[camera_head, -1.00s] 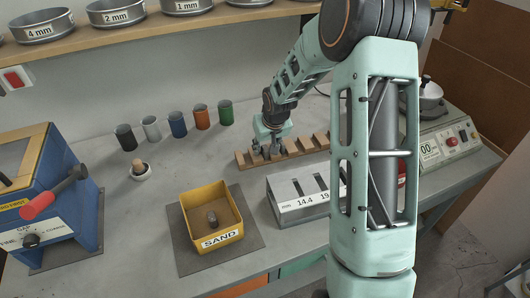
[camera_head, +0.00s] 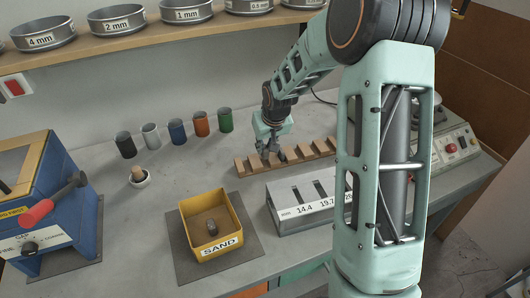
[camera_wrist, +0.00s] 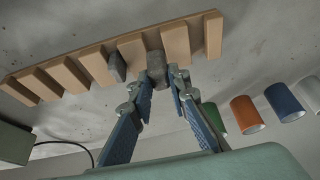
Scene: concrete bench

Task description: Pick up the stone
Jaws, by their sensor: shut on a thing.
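A grey stone (camera_wrist: 155,66) stands at the wooden slotted rack, between two of its blocks, in the wrist view. My gripper (camera_wrist: 160,79) is shut on this stone, with one finger on each side. A second grey stone (camera_wrist: 117,67) sits in the neighbouring slot, close to the left finger. In the head view my gripper (camera_head: 271,158) is low at the left part of the rack (camera_head: 300,157), and the held stone is hard to make out there. Another dark stone (camera_head: 212,227) lies in the yellow sand box (camera_head: 187,222).
A grey gauge block (camera_head: 300,212) with slots stands in front of the rack. A blue machine (camera_head: 60,200) is at far left. Sieves (camera_head: 118,18) line the shelf above.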

